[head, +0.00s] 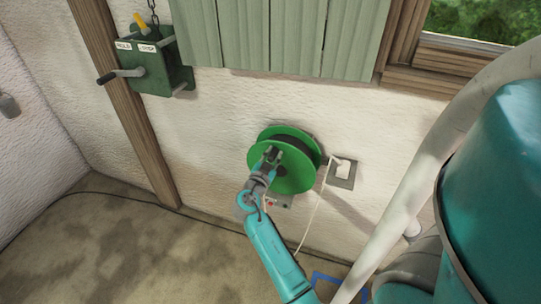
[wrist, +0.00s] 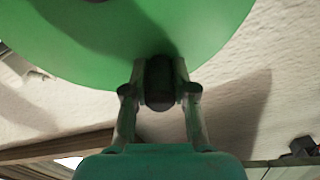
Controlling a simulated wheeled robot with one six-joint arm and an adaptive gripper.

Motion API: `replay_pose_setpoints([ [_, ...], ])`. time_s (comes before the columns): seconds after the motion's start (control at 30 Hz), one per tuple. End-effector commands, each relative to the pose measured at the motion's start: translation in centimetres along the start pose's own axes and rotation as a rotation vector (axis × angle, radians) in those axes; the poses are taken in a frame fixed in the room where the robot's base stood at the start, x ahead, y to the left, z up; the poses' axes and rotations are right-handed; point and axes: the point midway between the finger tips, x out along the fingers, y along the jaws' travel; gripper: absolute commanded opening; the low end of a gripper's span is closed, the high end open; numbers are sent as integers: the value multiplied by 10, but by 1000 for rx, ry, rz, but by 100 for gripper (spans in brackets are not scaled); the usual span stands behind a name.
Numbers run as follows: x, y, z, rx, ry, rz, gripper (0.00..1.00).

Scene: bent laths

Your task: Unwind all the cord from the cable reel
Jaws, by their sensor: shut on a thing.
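A green cable reel (head: 297,175) is mounted on the white wall, with a dark drum between its discs. A pale cord (head: 317,210) hangs down from its right side, from near a square wall plate. My gripper (head: 271,158) is at the front disc, left of its middle. In the wrist view my gripper (wrist: 160,82) is shut on a dark crank knob (wrist: 159,95) that stands out from the green disc (wrist: 95,60). How much cord is on the drum is hidden by the front disc.
A square plate (head: 342,173) sits on the wall right of the reel. A green hoist box (head: 150,65) with a crank is at the upper left. Green boards (head: 280,38) hang above the reel. A dark cable (head: 100,193) runs along the floor at left.

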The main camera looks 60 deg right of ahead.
Motion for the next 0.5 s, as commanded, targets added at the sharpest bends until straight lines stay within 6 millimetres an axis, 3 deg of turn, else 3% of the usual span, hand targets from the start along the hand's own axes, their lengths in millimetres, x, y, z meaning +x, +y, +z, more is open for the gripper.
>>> replay_pose_setpoints([
  [0.37,0,1,0,6,1,0,0],
  [0.4,0,1,0,5,1,0,29],
  [0.5,0,1,0,5,0,0,52],
])
